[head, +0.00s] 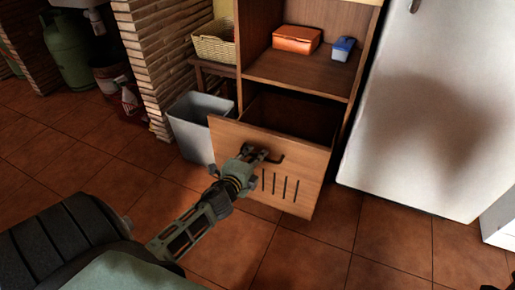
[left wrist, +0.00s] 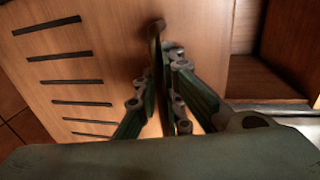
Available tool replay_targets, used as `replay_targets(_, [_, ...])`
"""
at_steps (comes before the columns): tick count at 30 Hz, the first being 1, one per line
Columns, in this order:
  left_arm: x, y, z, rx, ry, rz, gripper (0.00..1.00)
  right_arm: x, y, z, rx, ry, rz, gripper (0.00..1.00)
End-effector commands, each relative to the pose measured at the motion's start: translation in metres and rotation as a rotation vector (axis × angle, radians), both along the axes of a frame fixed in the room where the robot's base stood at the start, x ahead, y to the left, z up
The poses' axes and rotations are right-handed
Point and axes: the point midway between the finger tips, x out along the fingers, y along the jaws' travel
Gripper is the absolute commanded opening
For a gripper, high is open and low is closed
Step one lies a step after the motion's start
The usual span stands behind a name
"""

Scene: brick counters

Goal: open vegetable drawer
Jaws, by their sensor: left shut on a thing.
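The vegetable drawer (head: 305,163) is the wooden lower front of the cabinet, with dark vertical slots. It stands pulled out, and its dark interior shows behind the front. My left gripper (head: 260,155) is at the drawer's dark handle (head: 277,158), shut on it. In the left wrist view my left gripper (left wrist: 166,85) has its fingers closed around the handle (left wrist: 156,42), beside the slotted drawer front (left wrist: 110,60). The fingers hide part of the handle.
A grey bin (head: 190,125) stands close to the drawer's left side. A white fridge (head: 410,110) stands to the right. The shelf (head: 295,75) above holds an orange box (head: 297,40) and a blue container (head: 343,48). The tiled floor in front is clear.

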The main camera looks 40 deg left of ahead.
Motion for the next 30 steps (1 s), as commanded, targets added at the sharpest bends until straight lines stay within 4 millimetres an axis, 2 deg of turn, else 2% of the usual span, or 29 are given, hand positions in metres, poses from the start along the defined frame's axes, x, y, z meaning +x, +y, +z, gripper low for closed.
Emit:
replay_targets(14, [-0.0045,-0.0019,-0.0005,0.0,0.0,-0.002,0.0,0.0001,0.0002,0.0018,0.0,0.0,0.0,0.4])
replay_targets(15, [-0.0045,-0.0019,-0.0005,0.0,0.0,-0.002,0.09,0.0001,0.0002,0.0019,0.0,0.0,0.0,0.4])
replay_targets(21, [-0.0043,-0.0015,-0.0002,0.0,0.0,-0.001,0.26,0.0,0.0002,0.0019,0.0,0.0,0.0,0.4])
replay_targets(30, [-0.0044,-0.0013,0.0003,0.0,-0.001,-0.001,0.28,-0.0003,-0.0003,0.0031,0.0,-0.005,-0.001,0.4])
